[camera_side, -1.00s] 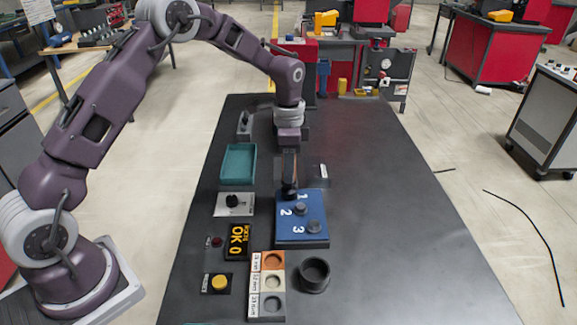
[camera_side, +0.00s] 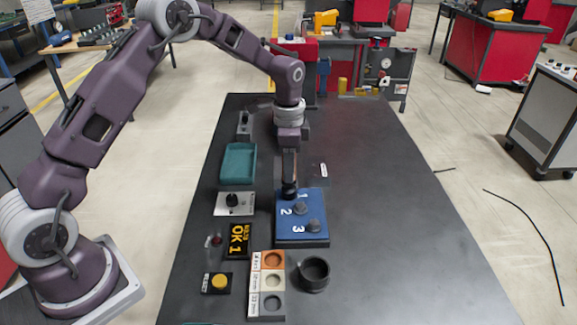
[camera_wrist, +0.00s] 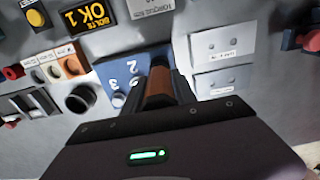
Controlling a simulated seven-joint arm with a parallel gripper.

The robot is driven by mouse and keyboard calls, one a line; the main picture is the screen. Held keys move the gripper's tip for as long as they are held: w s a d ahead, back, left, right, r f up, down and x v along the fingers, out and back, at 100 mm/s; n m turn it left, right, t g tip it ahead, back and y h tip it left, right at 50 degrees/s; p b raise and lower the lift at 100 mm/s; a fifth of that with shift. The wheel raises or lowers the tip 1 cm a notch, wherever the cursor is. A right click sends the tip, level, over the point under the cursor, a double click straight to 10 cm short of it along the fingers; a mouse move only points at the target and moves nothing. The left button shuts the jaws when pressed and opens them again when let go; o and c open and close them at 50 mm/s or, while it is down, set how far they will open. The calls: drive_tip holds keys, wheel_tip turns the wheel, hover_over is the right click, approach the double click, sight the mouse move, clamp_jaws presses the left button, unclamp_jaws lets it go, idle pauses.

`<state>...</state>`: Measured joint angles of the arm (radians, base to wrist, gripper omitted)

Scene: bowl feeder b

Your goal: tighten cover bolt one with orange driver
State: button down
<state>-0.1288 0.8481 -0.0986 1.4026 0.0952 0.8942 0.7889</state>
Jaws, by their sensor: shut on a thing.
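The blue cover (camera_side: 287,230) is marked 1, 2 and 3 and lies flat on the table. Two dark bolt heads stand on it, the middle one (camera_side: 300,208) and the nearer one (camera_side: 314,226). My gripper (camera_side: 289,165) is above the cover's far edge, shut on the orange driver (camera_wrist: 160,84), whose orange handle shows between the fingers in the wrist view. The driver points down, its dark lower end (camera_side: 289,188) over the spot beside the 1. Bolt one is hidden by it, so contact is hard to see. The cover (camera_wrist: 118,74) also shows in the wrist view.
A display (camera_side: 238,240) reads OK 1. A teal tray (camera_side: 238,178), a knob panel (camera_side: 232,204) and a yellow button (camera_side: 219,283) stand left of the cover. A three-socket rack (camera_side: 254,283) and a round dark cup (camera_side: 314,274) are nearer. The table's right side is clear.

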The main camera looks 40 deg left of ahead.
drive_tip(key=shift+r, duration=2.75)
